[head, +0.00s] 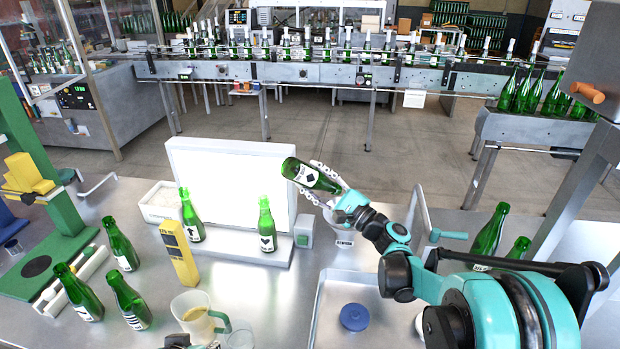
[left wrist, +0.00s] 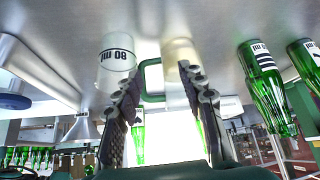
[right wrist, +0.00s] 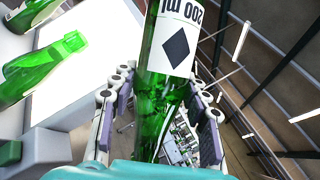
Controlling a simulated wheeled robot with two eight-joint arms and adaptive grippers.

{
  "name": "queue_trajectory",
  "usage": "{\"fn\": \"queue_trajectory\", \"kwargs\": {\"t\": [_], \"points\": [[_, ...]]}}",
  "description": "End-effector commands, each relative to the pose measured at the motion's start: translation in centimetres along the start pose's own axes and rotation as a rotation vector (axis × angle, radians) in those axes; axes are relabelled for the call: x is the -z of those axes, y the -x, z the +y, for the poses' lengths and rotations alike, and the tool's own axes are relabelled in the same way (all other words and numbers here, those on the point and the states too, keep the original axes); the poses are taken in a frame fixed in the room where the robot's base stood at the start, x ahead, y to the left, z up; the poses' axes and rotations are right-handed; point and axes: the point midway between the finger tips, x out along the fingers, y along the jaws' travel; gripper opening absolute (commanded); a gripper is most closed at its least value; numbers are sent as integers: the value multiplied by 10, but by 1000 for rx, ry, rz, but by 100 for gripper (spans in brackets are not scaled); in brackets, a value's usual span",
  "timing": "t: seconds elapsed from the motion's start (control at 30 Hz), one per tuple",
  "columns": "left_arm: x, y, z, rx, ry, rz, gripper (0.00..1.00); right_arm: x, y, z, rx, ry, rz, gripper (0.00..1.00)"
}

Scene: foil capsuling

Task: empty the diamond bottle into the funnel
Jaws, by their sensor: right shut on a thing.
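The diamond bottle (head: 312,176) is green with a white label bearing a black diamond. My right gripper (head: 335,186) is shut on it and holds it tilted above the bench, base toward the upper left. The gripper hides its neck. In the right wrist view the bottle (right wrist: 172,60) lies between the two fingers (right wrist: 160,115). A pale bowl-shaped piece, apparently the funnel (head: 338,219), sits below the gripper, over a small label plate. Whether the bottle's mouth meets it is hidden. My left gripper (left wrist: 163,105) is open and empty, near a green handle (left wrist: 150,78).
A lit white panel (head: 230,170) stands behind two upright green bottles, one a heart bottle (head: 266,225). A jug (head: 192,318) stands in front. A tray (head: 330,310) holds a blue lid (head: 354,317).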

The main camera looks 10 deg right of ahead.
Motion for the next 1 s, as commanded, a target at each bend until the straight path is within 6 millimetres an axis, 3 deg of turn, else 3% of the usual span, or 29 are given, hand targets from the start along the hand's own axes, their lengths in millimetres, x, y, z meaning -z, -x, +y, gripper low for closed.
{"fn": "queue_trajectory", "kwargs": {"t": [0.8, 1.0], "points": [[31, 44, 0, 0, 0, 0, 40, -42, -18, -55, 0, 0, 0, 0], [33, 46, 0, 0, 0, 0, 40, -46, -19, -59, 0, 0, 0, 0]]}}
